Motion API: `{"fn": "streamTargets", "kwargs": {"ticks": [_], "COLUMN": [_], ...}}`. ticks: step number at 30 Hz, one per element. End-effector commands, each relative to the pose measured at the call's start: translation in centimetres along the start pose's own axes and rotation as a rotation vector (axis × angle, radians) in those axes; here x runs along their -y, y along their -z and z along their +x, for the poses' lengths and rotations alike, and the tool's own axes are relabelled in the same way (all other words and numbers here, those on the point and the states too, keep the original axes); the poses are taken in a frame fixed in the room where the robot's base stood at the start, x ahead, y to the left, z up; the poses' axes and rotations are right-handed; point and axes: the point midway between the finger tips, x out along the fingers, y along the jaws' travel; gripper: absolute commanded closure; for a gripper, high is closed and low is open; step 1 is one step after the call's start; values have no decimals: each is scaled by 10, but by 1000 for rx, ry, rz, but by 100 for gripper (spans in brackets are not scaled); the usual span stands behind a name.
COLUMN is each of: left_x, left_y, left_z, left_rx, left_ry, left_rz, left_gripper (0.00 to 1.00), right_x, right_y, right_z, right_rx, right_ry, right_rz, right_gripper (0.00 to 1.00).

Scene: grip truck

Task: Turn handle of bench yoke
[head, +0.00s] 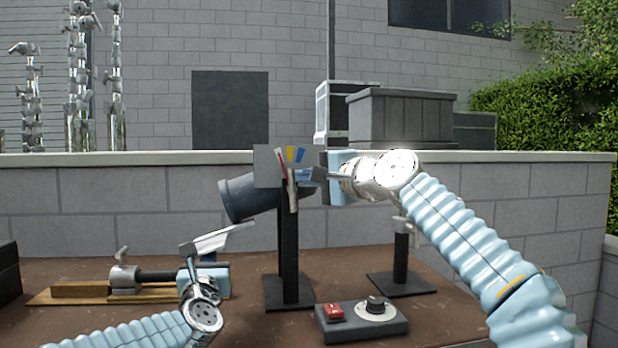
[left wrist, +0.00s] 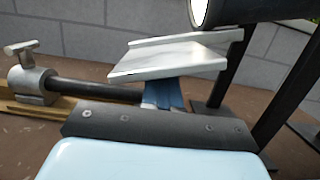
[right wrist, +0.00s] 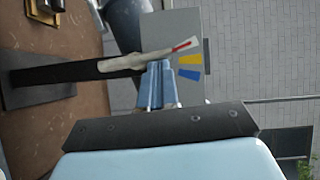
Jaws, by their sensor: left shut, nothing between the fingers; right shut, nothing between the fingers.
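A dark cylindrical lamp head (head: 248,197) sits on an upright black post (head: 290,250). Beside it is a grey plate (head: 265,160) with yellow and blue marks. A pale lever handle (head: 291,192) crosses the plate; in the right wrist view the lever (right wrist: 125,63) has a red line at its plate end. My right gripper (head: 318,175) is shut, its blue fingertips (right wrist: 160,66) right at the lever; contact cannot be told. My left gripper (left wrist: 163,90) is shut, low at left, with a pale metal plate (left wrist: 170,60) just beyond its fingertips; touching or not is unclear.
A silver T-handled clamp (head: 122,278) on a black rod lies over wooden boards (head: 70,292). A control box (head: 360,320) with a red switch and knob stands in front. A second black post (head: 401,255) stands behind it. A brick wall (head: 120,200) closes the back.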

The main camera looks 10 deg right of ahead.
Motion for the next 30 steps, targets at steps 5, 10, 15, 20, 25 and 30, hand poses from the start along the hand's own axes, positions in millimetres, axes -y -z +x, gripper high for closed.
{"fn": "streamTargets", "kwargs": {"ticks": [5, 10, 15, 20, 25, 30], "left_x": [0, 0, 0, 0, 0, 0], "left_y": [-1, -1, -1, -1, -1, -1], "left_z": [0, 0, 0, 0, 0, 0], "left_rx": [1, 1, 1, 1, 1, 2], "left_ry": [-1, -1, -1, 0, 0, 0], "left_rz": [0, 0, 0, 0, 0, 0], "left_gripper": [100, 100, 100, 100, 100, 100], "right_x": [1, 2, 3, 4, 7, 9], "right_y": [-1, -2, -3, -4, -7, -11], "right_z": [1, 1, 2, 3, 6, 8], "right_rx": [0, 0, 1, 1, 4, 1], "right_ry": [0, 0, -1, -3, -29, -72], "right_rz": [0, 0, 0, -5, -47, -109], "right_gripper": [100, 100, 100, 100, 100, 100]}}
